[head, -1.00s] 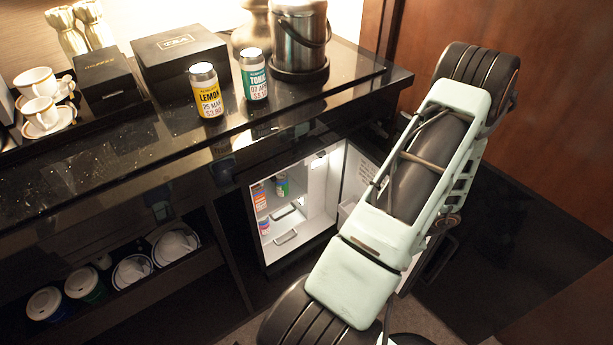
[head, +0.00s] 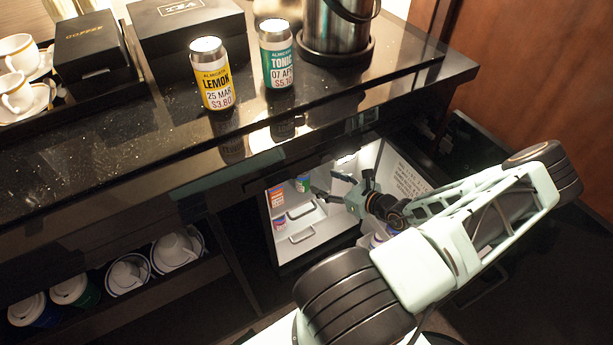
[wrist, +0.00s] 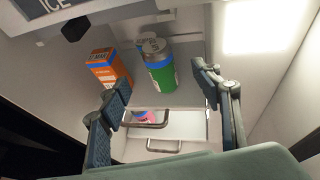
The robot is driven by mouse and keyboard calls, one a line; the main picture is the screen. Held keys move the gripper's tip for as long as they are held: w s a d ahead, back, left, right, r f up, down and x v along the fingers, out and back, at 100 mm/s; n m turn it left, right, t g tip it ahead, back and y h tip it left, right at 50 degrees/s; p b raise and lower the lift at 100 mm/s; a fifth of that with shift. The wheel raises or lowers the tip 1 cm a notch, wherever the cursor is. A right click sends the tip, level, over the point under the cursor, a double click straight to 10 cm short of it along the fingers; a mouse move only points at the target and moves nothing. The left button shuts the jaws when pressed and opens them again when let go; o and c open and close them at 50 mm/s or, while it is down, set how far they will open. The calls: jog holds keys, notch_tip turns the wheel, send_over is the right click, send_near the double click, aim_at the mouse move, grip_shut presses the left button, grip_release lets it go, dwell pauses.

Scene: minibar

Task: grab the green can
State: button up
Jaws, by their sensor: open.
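A green can (wrist: 160,70) with a blue band and a grey top stands upright on a shelf inside the small fridge in the wrist view. In the head view the green can (head: 303,184) shows small, partly cut off by the fridge's upper edge. My gripper (wrist: 163,82) is open, with one finger on each side of the picture. The can stands ahead of the fingers and between them, a little nearer the right finger. Nothing is between the fingers. In the head view my gripper (head: 333,182) is at the fridge opening, to the right of the can.
An orange carton (wrist: 107,68) stands just left of the green can. A wire-handled drawer (wrist: 150,120) is below the shelf. A lemon can (head: 213,80) and a tonic can (head: 277,60) stand on the dark counter (head: 360,105) above. The fridge's right wall is close.

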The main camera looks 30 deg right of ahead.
aim_at(308, 177)
jog(key=b+x, duration=0.1)
jog(key=x, duration=0.4)
jog(key=shift+s+a+f, duration=0.1)
jog(key=shift+s, duration=0.05)
jog(key=b+x, duration=0.1)
jog(key=x, duration=0.1)
jog(key=b+x, duration=0.1)
jog(key=x, duration=0.1)
jog(key=shift+a+f, duration=0.1)
jog(key=shift+f, duration=0.3)
jog(key=shift+w+a+f, duration=0.1)
jog(key=shift+w, duration=0.45)
jog(key=c, duration=1.5)
jog(key=shift+c, duration=0.2)
